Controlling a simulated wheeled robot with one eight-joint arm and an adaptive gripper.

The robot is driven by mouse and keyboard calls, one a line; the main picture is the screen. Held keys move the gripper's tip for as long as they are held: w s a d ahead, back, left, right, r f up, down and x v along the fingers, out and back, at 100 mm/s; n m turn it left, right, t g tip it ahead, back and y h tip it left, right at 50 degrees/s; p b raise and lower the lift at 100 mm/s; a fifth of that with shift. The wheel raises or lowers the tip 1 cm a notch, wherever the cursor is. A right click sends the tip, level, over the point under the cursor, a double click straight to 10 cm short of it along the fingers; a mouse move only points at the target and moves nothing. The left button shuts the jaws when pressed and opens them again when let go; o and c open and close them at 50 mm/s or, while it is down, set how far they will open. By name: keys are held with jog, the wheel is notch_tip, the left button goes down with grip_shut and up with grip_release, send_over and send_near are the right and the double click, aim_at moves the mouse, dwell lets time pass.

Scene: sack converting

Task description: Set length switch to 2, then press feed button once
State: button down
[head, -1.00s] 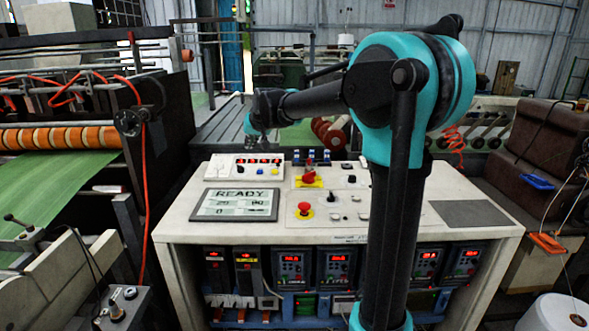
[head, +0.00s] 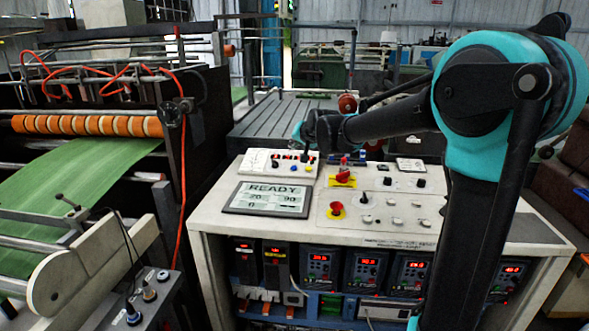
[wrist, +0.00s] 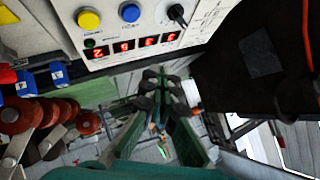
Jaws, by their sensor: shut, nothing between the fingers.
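A small white control box (head: 257,160) stands at the back left of the console top. In the wrist view the box (wrist: 110,42) shows a yellow button (wrist: 89,20), a blue button (wrist: 130,12), a black rotary knob (wrist: 176,12) and a row of red digit displays (wrist: 122,47). Its labels are too small to read, so I cannot tell which control is the length switch or the feed button. My gripper (wrist: 164,80) is shut and empty, apart from the box's controls in the wrist view. In the head view my arm's end hangs over the box's right end, partly hiding it.
A display reading READY, 20 and 90 (head: 265,199) lies in front of the box. The roller machine (head: 88,126) with green sheet stands left.

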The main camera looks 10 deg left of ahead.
send_near(291, 166)
jog(key=shift+w+a+f, duration=0.2)
jog(key=shift+w+a, duration=0.15)
jog(key=shift+w, duration=0.3)
jog(key=shift+w+a+f, duration=0.2)
jog(key=shift+w+a, duration=0.2)
jog(key=shift+w, duration=0.2)
jog(key=shift+w+a+f, duration=0.25)
jog(key=shift+w+a, duration=0.1)
jog(key=shift+w, duration=0.3)
jog(key=shift+f, duration=0.1)
jog(key=shift+w+f, duration=0.1)
jog(key=shift+f, duration=0.2)
jog(key=shift+f, duration=0.4)
dwell(0.6)
jog(key=shift+r, duration=0.85)
jog(key=shift+s+r, duration=0.25)
jog(key=shift+r, duration=0.55)
jog(key=shift+s+r, duration=0.25)
jog(key=shift+r, duration=0.55)
jog(key=shift+s+r, duration=0.2)
jog(key=shift+r, duration=0.6)
